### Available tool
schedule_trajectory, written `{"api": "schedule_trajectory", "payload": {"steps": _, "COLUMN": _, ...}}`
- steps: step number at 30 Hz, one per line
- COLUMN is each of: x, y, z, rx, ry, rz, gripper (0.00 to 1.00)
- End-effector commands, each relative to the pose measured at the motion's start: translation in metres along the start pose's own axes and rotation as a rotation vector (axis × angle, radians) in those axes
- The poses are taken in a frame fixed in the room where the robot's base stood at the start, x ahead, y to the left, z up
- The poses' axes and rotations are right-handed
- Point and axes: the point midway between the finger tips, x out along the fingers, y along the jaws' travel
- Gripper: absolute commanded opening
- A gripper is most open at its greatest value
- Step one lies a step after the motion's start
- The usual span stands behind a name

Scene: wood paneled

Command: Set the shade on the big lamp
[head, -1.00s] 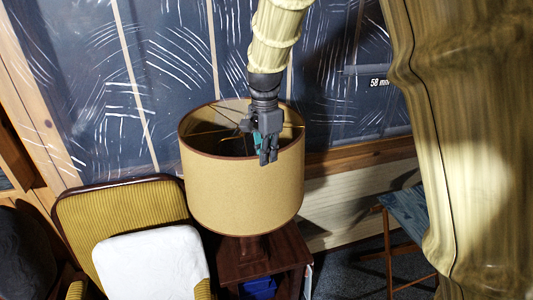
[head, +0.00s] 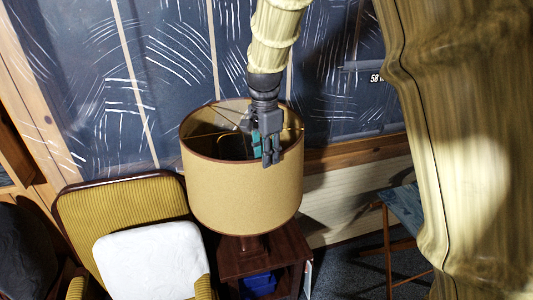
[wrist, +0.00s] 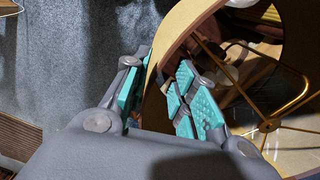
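The tan drum lampshade (head: 240,195) with a dark brown rim stands over the dark wooden lamp base (head: 253,243) on the side table. Its wire spokes and hub show in the wrist view (wrist: 268,125). The shade looks nearly upright; where it meets the lamp is hidden. My gripper (head: 271,160) is at the shade's near right rim, pointing down. In the wrist view my gripper (wrist: 157,95) straddles the shade wall, one teal-padded finger outside and one inside. A gap shows between the inner pads and the wall, so the fingers look open.
The dark wooden side table (head: 285,247) holds a blue item (head: 258,284) on its lower level. A yellow corduroy chair (head: 120,205) with a white cushion (head: 152,260) stands close at left. A blue folding stool (head: 405,210) is at right. A panelled wall rises behind.

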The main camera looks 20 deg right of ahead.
Motion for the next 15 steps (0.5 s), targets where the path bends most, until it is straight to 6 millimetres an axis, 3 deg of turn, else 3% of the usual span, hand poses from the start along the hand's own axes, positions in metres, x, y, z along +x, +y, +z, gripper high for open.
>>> {"api": "schedule_trajectory", "payload": {"steps": 7, "x": -0.007, "y": 0.000, "z": 0.000, "rx": 0.000, "ry": 0.000, "rz": -0.002, "gripper": 0.27}}
{"api": "schedule_trajectory", "payload": {"steps": 15, "x": -0.044, "y": 0.000, "z": 0.000, "rx": 0.000, "ry": 0.002, "rz": -0.005, "gripper": 0.27}}
